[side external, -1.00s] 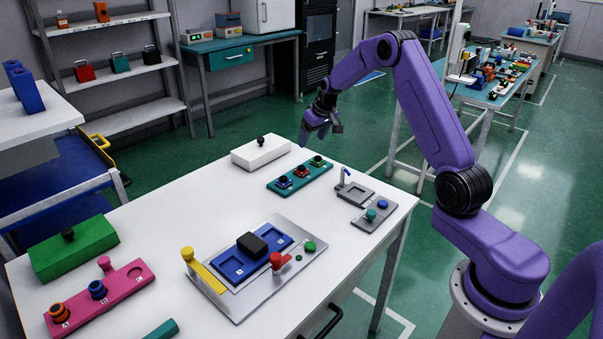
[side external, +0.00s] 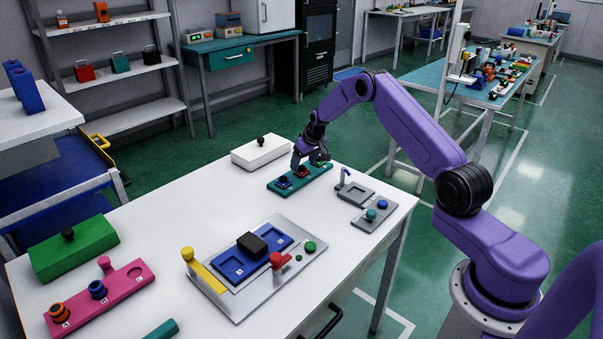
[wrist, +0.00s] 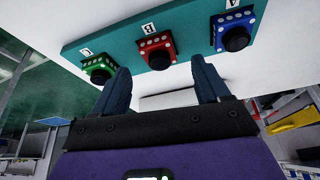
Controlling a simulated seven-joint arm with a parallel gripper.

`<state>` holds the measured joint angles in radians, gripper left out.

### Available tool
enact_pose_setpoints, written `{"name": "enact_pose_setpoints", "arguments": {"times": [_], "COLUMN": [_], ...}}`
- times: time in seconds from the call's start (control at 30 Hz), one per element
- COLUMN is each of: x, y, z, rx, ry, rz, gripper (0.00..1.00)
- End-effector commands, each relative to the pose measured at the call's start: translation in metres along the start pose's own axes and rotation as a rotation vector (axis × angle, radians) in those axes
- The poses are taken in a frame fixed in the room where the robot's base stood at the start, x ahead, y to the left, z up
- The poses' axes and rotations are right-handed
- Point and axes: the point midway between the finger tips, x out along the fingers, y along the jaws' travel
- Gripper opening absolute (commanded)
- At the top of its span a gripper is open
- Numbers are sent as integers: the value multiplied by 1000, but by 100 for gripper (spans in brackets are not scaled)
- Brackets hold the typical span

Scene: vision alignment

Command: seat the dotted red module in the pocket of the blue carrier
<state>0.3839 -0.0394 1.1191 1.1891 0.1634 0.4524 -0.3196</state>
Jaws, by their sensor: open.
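The red module (wrist: 155,45) with white dots and a black knob sits in the middle place, marked B, of the teal holder (wrist: 190,20). My gripper (wrist: 161,66) is open and empty, with its fingers either side of the red module in the wrist view; contact cannot be told. In the side view my gripper (side external: 308,158) is low over the teal holder (side external: 320,179) and partly hides the modules. The blue carrier (side external: 228,266) lies on a grey plate (side external: 240,307). A black block (side external: 252,244) sits on its middle, with a square recess on each side.
A green module (wrist: 97,66) and a blue module (wrist: 229,24) flank the red one. A white box (side external: 260,152) stands close behind the holder. The grey plate bears a yellow bar (side external: 206,275) and a red handle (side external: 279,261). Bare tabletop lies between holder and plate.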

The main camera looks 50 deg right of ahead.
Motion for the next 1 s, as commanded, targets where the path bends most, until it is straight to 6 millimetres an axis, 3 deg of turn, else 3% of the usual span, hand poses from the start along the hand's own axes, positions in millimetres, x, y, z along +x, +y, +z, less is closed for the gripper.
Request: {"name": "enact_pose_setpoints", "arguments": {"times": [0.2, 0.5, 0.53, 0.7, 0.73, 1.0], "x": [21, 24, 24, 24, 24, 24], "y": [0, 0, 0, 0, 0, 0], "z": [0, 0, 0, 0, 0, 0], "rx": [0, 0, 0, 0, 0, 0], "ry": [0, 1, 1, 0, 0, 1], "rz": [0, 0, 0, 0, 0, 0], "gripper": [75, 75, 72, 16, 12, 11]}}
